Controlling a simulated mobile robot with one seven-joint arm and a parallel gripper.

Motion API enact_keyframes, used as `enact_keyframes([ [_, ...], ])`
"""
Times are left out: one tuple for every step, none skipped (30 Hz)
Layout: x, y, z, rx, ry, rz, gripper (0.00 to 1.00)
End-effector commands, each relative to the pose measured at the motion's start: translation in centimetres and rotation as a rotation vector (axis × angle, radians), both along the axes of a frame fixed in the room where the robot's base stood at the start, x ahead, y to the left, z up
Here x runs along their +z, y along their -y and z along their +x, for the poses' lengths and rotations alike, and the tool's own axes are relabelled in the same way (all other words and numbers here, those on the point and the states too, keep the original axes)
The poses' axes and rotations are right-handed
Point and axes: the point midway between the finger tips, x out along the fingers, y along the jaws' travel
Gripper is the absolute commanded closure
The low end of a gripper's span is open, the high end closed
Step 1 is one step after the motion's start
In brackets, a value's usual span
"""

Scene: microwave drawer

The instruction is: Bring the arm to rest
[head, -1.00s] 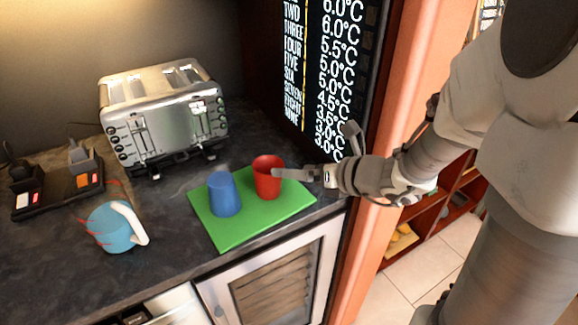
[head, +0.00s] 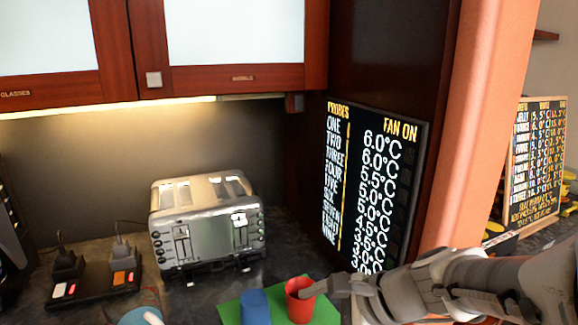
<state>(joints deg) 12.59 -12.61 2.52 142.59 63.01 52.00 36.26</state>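My gripper (head: 314,291) comes in from the right at the bottom of the head view. A finger tip is at the right side of the red cup (head: 297,303), overlapping it in the picture. Whether it touches the cup, and how far apart the fingers are, I cannot tell. The red cup stands upright with its mouth up on a green mat (head: 232,312). A blue cup (head: 255,306) stands to its left on the same mat. My arm stretches along the lower right.
A steel toaster (head: 207,232) stands on the dark counter at the back. A black device with lit buttons (head: 95,285) is at the left, near a blue kettle-like vessel (head: 138,317). A display board (head: 372,185) and an orange pillar (head: 484,120) rise behind my arm. Cabinets (head: 235,35) hang above.

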Motion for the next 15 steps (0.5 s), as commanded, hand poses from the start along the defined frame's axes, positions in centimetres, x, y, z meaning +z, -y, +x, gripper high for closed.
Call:
enact_keyframes([
  [1.1,-0.1,-1.3,0.109,0.068,-0.091,0.0],
  [1.4,0.1,-2.0,0.172,0.105,-0.147,0.0],
  [1.6,0.4,-2.9,0.257,0.155,-0.224,0.0],
  [1.8,0.7,-3.5,0.318,0.19,-0.282,0.0],
  [2.0,1.1,-4.1,0.381,0.226,-0.34,0.0],
  [2.3,1.7,-4.8,0.461,0.271,-0.418,0.0],
  [2.5,2.2,-5.3,0.521,0.305,-0.478,0.0],
  [2.8,2.7,-5.8,0.581,0.337,-0.537,0.0],
  [3.2,3.5,-6.4,0.659,0.379,-0.617,0.0],
  [3.5,4.1,-6.7,0.716,0.409,-0.677,0.0],
  [3.9,4.7,-7.1,0.772,0.437,-0.735,0.0],
  [4.3,5.5,-7.5,0.844,0.471,-0.811,0.0],
  [4.7,6.1,-7.7,0.894,0.494,-0.867,0.0],
  [5.1,6.7,-7.9,0.942,0.515,-0.919,0.0],
  [5.6,7.4,-8.2,0.999,0.538,-0.983,0.0],
])
